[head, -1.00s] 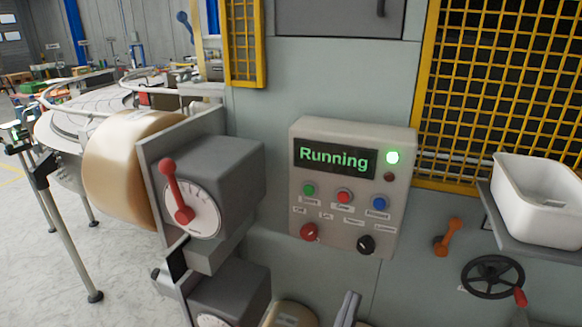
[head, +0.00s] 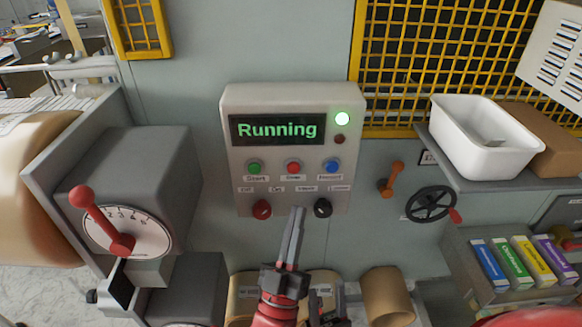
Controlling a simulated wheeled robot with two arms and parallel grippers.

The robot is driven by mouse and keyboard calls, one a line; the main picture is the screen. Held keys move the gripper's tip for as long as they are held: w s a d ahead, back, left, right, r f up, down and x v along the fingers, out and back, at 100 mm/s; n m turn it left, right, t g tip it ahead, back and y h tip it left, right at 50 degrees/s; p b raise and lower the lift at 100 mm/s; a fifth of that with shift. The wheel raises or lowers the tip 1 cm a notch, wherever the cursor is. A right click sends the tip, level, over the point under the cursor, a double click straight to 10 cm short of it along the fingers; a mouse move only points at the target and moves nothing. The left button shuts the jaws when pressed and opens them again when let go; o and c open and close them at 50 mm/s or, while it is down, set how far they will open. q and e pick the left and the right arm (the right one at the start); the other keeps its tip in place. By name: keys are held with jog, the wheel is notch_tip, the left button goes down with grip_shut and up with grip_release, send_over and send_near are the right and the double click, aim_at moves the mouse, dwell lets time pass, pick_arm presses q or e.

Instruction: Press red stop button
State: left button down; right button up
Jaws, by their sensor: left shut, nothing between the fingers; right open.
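The red stop button (head: 294,167) sits in the middle of the button row on the beige control panel (head: 233,150). The green start button (head: 254,167) is on its left and a blue button (head: 331,167) on its right. The panel's display (head: 277,130) reads "Running", and a green lamp (head: 342,119) is lit. My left gripper (head: 298,210) is shut and empty; in the picture its tips are below the red button, by the panel's lower edge. Their distance from the panel is unclear. My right gripper (head: 328,296) is open, low at the bottom edge, partly cut off.
A red knob (head: 262,209) and a black knob (head: 323,207) flank the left fingertips. A grey dial box with a red lever (head: 100,222) stands left. A white bin (head: 482,150), an orange handle (head: 391,180) and a black handwheel (head: 431,204) are right.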

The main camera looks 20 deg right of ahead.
aim_at(293, 168)
pick_arm(q)
jog(key=w, duration=0.2)
jog(key=w+d, duration=0.1)
jog(key=w, duration=0.2)
jog(key=w+d, duration=0.1)
jog(key=w, duration=0.2)
jog(key=shift+w+d+b, duration=0.15)
jog(key=shift+w+b, duration=0.1)
jog(key=shift+b, duration=0.1)
dwell(1.8)
jog(key=shift+w+d+b, duration=0.15)
jog(key=shift+w+b, duration=0.3)
jog(key=shift+b, duration=0.2)
